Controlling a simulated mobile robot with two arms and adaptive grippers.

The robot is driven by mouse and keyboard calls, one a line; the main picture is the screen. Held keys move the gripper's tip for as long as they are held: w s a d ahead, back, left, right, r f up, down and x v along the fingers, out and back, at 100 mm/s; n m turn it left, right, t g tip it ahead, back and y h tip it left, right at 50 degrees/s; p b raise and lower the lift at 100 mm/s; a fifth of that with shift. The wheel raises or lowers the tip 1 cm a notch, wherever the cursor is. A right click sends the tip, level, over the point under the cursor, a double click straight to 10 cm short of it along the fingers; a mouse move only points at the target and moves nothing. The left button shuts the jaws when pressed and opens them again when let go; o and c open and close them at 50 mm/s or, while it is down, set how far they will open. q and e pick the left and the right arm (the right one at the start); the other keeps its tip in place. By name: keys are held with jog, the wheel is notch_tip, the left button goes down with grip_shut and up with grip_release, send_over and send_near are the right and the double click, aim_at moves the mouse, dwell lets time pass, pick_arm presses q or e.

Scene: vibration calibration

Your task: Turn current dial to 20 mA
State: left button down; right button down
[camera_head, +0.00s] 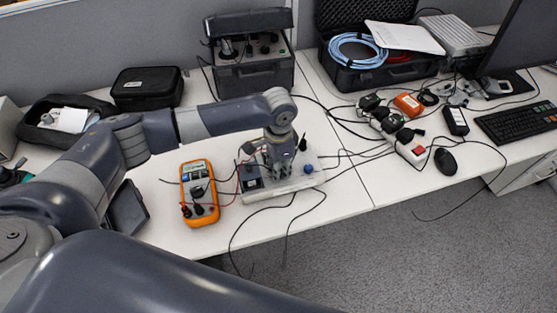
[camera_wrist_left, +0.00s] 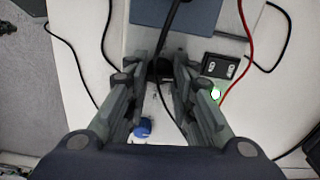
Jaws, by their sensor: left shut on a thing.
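My left gripper (camera_head: 276,176) reaches down over a pale instrument board (camera_head: 288,187) on the table. In the left wrist view the gripper (camera_wrist_left: 160,78) is closed around a small dark knob (camera_wrist_left: 160,68), mostly hidden between the fingertips. I cannot read its setting or any scale. A blue knob (camera_head: 308,169) stands at the board's right end and also shows in the left wrist view (camera_wrist_left: 143,127), apart from the fingers. An orange multimeter (camera_head: 199,192) lies to the left of the board, its display too small to read. My right gripper is not in view.
Black and red cables cross the board, and one black cable (camera_wrist_left: 170,35) passes close to the fingers. A black instrument case (camera_head: 252,72) stands behind. A power strip (camera_head: 405,147) lies to the right. The table's front edge is close to the board.

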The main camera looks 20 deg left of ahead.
pick_arm(q)
jog(key=m+p, duration=0.2)
jog(key=m, duration=0.2)
jog(key=shift+r+m+p, duration=0.15)
jog(key=shift+m+p, duration=0.15)
jog(key=shift+p, duration=0.05)
jog(key=m+p, duration=0.1)
jog(key=m, duration=0.3)
jog(key=shift+m, duration=0.3)
jog(key=m+p, duration=0.1)
jog(key=m, duration=0.3)
jog(key=shift+m, duration=0.3)
jog(key=m, duration=0.5)
jog(key=shift+m, duration=0.3)
jog(key=c, duration=1.3)
grip_release()
